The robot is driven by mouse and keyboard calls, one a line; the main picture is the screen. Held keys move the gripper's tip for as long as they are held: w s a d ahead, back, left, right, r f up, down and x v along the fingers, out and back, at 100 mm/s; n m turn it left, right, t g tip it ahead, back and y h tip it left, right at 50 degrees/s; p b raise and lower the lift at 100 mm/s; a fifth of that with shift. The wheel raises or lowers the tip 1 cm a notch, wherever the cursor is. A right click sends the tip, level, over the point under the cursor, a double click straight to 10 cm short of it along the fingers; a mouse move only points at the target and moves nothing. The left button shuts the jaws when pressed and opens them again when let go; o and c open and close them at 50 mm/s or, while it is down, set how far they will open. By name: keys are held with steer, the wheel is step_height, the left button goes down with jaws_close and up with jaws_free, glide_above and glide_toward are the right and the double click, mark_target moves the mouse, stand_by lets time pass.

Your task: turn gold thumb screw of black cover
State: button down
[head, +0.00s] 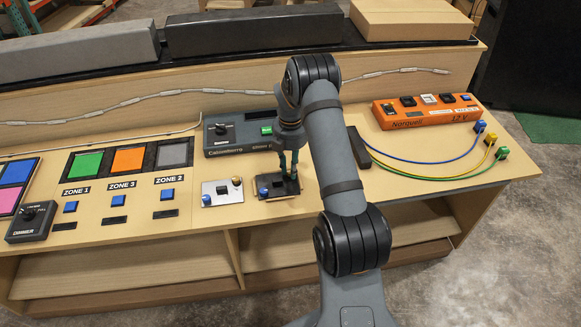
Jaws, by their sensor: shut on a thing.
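The black cover (277,189) is a small dark square plate on the wooden bench top, in front of the grey Calemberg unit. A blue thumb screw (263,191) shows at its left side. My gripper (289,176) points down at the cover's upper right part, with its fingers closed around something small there. The gold thumb screw of this cover is hidden by the fingers; by its place, it is what they hold. Whether it has turned cannot be told.
A silver plate (223,192) with its own gold and blue screws lies just left. The grey unit (240,133) stands close behind. An orange box (427,111) with blue, yellow and green cables lies right. Blue buttons and coloured panels fill the left.

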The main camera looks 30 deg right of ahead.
steer(key=shift+s+f, duration=0.25)
steer(key=shift+s, duration=0.05)
steer(key=c, duration=1.9)
jaws_free()
steer(key=shift+c, duration=0.2)
steer(key=shift+o, duration=0.5)
steer(key=shift+w+r, duration=0.1)
steer(key=shift+w, duration=0.1)
steer(key=shift+w+r, duration=0.1)
steer(key=shift+r, duration=0.05)
step_height(320, 180, up, 12)
steer(key=shift+o, duration=0.4)
steer(key=shift+f, duration=0.2)
